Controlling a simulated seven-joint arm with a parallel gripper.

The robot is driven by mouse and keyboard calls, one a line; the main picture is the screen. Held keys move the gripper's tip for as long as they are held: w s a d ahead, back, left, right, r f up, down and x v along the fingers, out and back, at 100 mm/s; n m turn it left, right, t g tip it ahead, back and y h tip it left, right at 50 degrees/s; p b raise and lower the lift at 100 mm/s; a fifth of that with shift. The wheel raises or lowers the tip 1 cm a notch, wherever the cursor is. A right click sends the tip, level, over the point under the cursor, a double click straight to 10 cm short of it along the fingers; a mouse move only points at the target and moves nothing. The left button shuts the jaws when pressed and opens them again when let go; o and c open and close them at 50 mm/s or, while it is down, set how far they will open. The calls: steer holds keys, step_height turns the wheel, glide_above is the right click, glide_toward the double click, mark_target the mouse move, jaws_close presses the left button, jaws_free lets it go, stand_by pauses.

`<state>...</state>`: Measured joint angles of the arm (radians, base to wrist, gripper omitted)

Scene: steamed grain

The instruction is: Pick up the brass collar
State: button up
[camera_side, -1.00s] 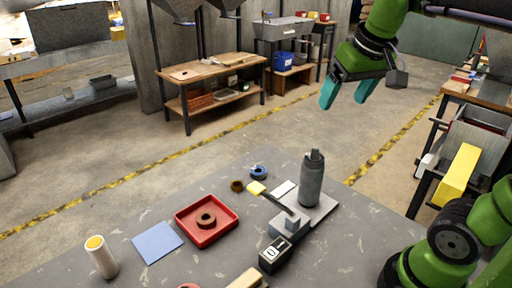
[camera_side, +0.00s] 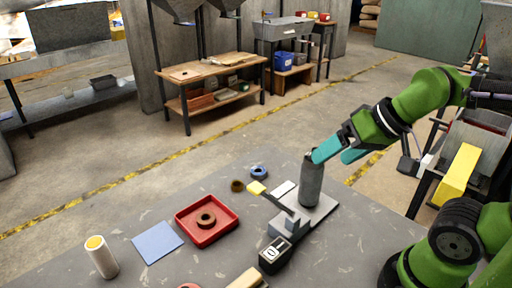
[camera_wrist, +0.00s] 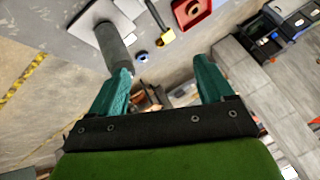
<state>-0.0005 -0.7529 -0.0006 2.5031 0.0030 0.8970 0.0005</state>
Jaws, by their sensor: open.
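A small brownish-yellow ring (camera_side: 237,186), which looks like the brass collar, lies on the grey table beside a blue ring (camera_side: 258,173). A second, redder-brown ring (camera_side: 205,219) sits in the red tray (camera_side: 181,225). My gripper (camera_side: 331,157) is open and empty, with teal fingers. It is well to the right of the rings, and one fingertip overlaps the top of the grey bottle (camera_side: 311,184) in the side view; I cannot tell whether they touch. In the wrist view, the blue ring (camera_wrist: 142,57) shows beyond the open fingers.
The bottle stands on a grey plate beside a fixture with a yellow-tipped lever (camera_side: 256,188), close to the rings. A black counter box (camera_side: 274,255) is in front.

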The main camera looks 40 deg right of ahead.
steer(key=c, duration=0.3)
stand_by(0.4)
steer(key=m+g+h, duration=0.2)
steer(key=g, duration=0.5)
glide_above(237, 181)
steer(key=s+a, duration=0.2)
step_height(237, 181, down, 8)
steer(key=r, duration=0.1)
steer(key=f, duration=1.1)
steer(key=shift+d, duration=0.25)
steer(key=shift+w+d+f, duration=0.1)
steer(key=shift+w+f, duration=0.1)
steer(key=shift+f, duration=1.35)
steer(key=shift+w+d+f, duration=0.1)
steer(key=shift+w+f, duration=0.05)
steer(key=shift+f, duration=1.4)
